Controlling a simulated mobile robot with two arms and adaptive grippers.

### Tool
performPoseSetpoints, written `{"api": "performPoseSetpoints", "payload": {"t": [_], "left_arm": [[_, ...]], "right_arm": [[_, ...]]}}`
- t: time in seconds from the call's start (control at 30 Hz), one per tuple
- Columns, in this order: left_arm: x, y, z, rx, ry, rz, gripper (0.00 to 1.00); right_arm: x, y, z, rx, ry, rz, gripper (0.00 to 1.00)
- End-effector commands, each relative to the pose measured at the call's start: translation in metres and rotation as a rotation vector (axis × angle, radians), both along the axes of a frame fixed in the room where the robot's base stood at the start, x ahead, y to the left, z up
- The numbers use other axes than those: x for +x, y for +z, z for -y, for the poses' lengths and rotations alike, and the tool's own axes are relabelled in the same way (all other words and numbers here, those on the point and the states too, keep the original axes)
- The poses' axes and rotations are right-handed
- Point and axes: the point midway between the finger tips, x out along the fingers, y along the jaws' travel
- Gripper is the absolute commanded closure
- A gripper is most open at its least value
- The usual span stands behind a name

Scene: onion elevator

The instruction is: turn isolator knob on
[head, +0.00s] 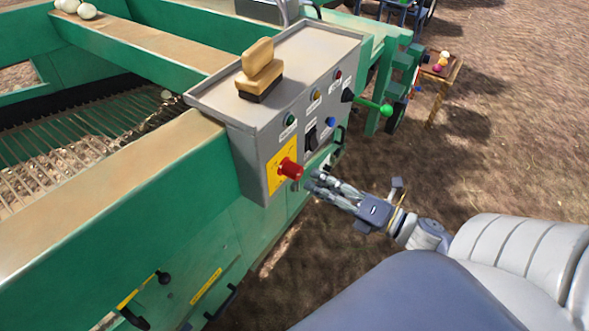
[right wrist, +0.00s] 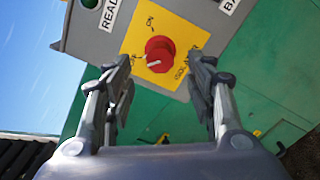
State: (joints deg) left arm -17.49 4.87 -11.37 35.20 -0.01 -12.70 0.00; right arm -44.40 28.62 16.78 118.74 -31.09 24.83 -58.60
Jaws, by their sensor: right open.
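The red isolator knob (head: 291,169) sits on a yellow plate (head: 279,160) at the lower left of the grey control box's front face. In the right wrist view, the knob (right wrist: 160,54) has a white pointer line, and its yellow plate (right wrist: 184,35) reads "ON" and "ISOLATOR". My right gripper (head: 311,181) is open just to the right of the knob in the head view. In the right wrist view its two fingers (right wrist: 160,75) stand apart on either side of the knob's line, with the knob beyond the tips and no contact visible. My left gripper is not in view.
The grey control box (head: 222,97) carries a wooden-handled brush (head: 260,70) on top and several buttons and switches on its front. A lever with a green ball (head: 385,110) sticks out to its right. Green machine frame lies left; open dirt ground lies right.

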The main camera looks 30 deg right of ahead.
Motion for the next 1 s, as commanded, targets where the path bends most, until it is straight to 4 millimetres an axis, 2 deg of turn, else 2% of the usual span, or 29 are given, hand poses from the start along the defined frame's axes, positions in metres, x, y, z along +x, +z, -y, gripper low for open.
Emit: {"api": "performPoseSetpoints", "payload": {"t": [0.2, 0.4, 0.6, 0.9, 1.0], "left_arm": [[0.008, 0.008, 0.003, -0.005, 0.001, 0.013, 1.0], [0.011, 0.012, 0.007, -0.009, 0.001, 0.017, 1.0], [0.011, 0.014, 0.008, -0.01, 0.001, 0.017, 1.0], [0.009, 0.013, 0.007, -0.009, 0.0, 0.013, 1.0], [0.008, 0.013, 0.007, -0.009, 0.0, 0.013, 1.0]], "right_arm": [[0.036, 0.003, -0.015, 0.002, 0.002, 0.003, 0.49], [0.059, 0.001, -0.024, 0.003, -0.001, 0.001, 0.49], [0.069, 0.0, -0.028, 0.002, -0.001, -0.001, 0.49], [0.07, -0.001, -0.029, 0.002, -0.002, -0.002, 0.49], [0.07, -0.001, -0.029, 0.002, -0.002, -0.002, 0.72]]}}
